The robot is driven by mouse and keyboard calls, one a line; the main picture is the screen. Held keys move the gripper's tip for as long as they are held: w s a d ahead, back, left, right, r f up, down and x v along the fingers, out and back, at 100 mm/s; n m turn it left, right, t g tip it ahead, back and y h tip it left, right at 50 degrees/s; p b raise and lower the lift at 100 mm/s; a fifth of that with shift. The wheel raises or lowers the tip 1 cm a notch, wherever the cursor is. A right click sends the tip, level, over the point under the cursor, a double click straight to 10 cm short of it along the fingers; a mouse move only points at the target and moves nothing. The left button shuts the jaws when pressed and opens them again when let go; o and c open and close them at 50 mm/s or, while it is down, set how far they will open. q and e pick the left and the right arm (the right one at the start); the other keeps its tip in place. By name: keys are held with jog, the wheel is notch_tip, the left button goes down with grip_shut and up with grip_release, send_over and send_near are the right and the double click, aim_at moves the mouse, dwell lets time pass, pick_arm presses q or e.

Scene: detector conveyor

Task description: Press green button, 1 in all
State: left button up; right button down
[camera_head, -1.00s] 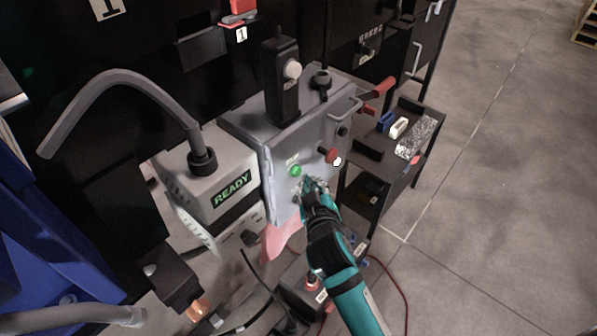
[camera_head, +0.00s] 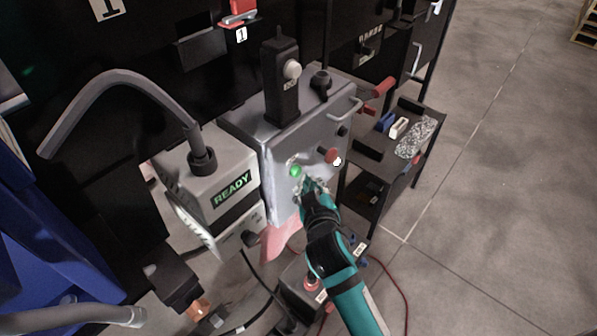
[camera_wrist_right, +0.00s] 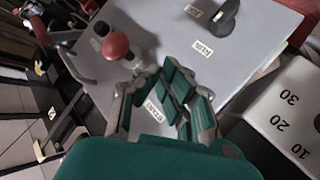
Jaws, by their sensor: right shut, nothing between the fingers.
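The green button (camera_head: 296,171) sits on the front face of a grey control box (camera_head: 284,205) in the head view. My right gripper (camera_head: 311,187), teal and grey, is shut and empty, with its tips just to the lower right of the button, close to the panel. I cannot tell whether it touches the panel. In the right wrist view, the fingers (camera_wrist_right: 178,95) stand before the grey panel (camera_wrist_right: 235,60) near a START label (camera_wrist_right: 154,107). The green button does not show there. My left gripper is not in view.
A red knob (camera_head: 331,155) is right of the green button; it also shows in the wrist view (camera_wrist_right: 115,46). A white box with a READY display (camera_head: 231,190) stands left. A dark shelf (camera_head: 372,178) with small items is right.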

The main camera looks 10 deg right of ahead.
jog(key=shift+w+a, duration=0.2)
jog(key=shift+w, duration=0.1)
